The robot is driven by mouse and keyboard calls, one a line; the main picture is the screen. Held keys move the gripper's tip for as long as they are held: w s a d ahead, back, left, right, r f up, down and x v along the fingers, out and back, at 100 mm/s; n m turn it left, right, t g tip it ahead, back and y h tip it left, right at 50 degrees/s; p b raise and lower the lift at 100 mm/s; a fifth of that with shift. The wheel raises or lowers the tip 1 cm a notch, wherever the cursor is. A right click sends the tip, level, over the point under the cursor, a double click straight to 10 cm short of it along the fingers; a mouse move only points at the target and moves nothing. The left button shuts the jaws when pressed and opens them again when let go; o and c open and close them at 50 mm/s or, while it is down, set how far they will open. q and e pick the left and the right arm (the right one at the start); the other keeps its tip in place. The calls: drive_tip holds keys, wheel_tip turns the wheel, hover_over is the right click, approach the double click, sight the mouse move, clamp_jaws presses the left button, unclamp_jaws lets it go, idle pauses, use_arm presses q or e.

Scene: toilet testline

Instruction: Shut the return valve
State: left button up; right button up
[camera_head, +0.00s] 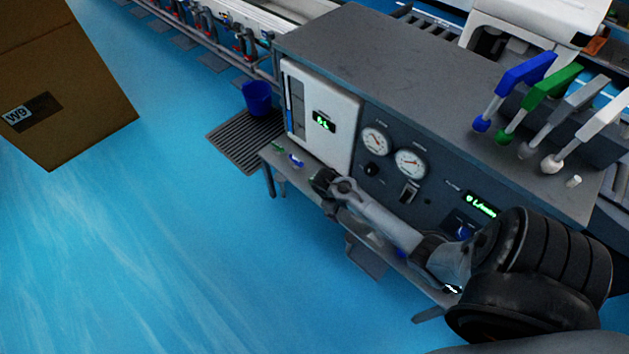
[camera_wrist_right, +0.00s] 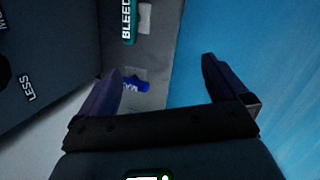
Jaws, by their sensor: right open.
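My right gripper (camera_head: 323,182) reaches in from the lower right to the low ledge in front of the grey test cabinet. In the right wrist view the gripper (camera_wrist_right: 163,70) is open, with nothing between its fingers. A small blue valve handle (camera_head: 296,160) sits on the ledge just beyond the gripper. It also shows in the wrist view (camera_wrist_right: 133,85), near the left finger and not gripped; its lettering is too small to read. A green handle (camera_head: 277,147) lies farther along the ledge; the wrist view shows the green handle (camera_wrist_right: 128,20) marked BLEED. My left gripper is not in view.
The cabinet front (camera_head: 420,190) carries gauges and knobs close to my right arm. Large coloured levers (camera_head: 525,85) stand on its right end. A blue bucket (camera_head: 257,97) stands on a floor grate (camera_head: 240,140). A cardboard box (camera_head: 70,80) is at left; blue floor between is open.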

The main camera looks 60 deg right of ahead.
drive_tip(key=w+d+r+m+t+y+b, duration=0.25)
drive_tip(key=w+d+b, duration=0.85)
drive_tip(key=w, duration=0.6)
drive_tip(key=shift+m, duration=0.35)
drive_tip(key=f+b, duration=0.1)
drive_tip(key=f, duration=0.2)
drive_tip(key=f+b, duration=0.2)
drive_tip(key=f, duration=0.1)
drive_tip(key=d+f+b, duration=0.1)
drive_tip(key=f+b, duration=0.1)
drive_tip(key=f, duration=0.1)
use_arm(q)
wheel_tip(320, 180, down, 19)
drive_tip(key=b, duration=0.1)
use_arm(e)
drive_tip(key=shift+f, duration=0.7)
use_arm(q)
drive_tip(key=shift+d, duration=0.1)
use_arm(e)
drive_tip(key=c, duration=0.8)
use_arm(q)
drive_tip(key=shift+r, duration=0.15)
